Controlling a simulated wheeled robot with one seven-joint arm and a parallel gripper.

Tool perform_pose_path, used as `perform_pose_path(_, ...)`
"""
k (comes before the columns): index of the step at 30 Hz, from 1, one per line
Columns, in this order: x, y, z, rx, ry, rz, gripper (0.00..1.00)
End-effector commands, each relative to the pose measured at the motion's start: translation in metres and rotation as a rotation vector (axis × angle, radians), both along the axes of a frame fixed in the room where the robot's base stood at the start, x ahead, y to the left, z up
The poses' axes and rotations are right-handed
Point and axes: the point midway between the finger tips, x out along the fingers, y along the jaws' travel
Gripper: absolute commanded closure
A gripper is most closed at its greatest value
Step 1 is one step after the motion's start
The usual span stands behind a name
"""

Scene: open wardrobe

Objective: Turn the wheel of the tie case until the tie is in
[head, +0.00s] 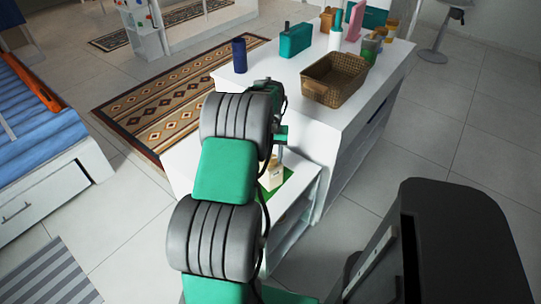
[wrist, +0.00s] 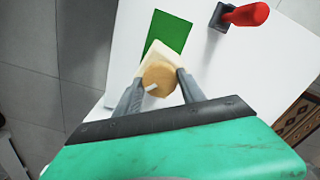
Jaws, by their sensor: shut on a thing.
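The tie case (wrist: 149,53) is a small cream block on a white surface, with a round tan wheel (wrist: 158,74) on top. The tie (wrist: 170,32) is a flat green strip that lies out on the white surface beyond the case. My gripper (wrist: 158,80) has its two grey fingers on either side of the wheel and is shut on it. In the head view the case (head: 271,177) shows beside my arm, with part of the green strip around it. My arm hides most of the gripper there.
A red-topped object on a dark base (wrist: 245,15) stands right of the tie. A higher white counter (head: 290,85) behind holds a wicker basket (head: 335,78), a dark blue bottle (head: 239,55) and several other items. A blue bed (head: 35,115) is at the left.

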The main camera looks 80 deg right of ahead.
Motion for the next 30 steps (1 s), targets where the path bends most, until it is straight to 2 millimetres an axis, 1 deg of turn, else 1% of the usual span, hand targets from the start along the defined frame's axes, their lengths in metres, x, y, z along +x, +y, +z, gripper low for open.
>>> perform_pose_path(4,0.0,0.0,0.0,-0.001,0.0,0.001,0.94)
perform_pose_path(5,0.0,0.0,0.0,-0.001,0.0,0.001,0.51)
perform_pose_path(12,0.0,0.0,0.0,-0.001,0.0,0.002,0.31)
perform_pose_path(19,0.0,0.0,0.001,-0.001,0.0,0.002,0.31)
perform_pose_path(21,0.0,-0.001,0.005,-0.002,0.0,0.002,0.31)
perform_pose_path(23,0.0,-0.001,0.013,-0.004,-0.001,0.002,0.31)
perform_pose_path(30,0.0,-0.001,0.061,-0.004,-0.001,0.002,0.31)
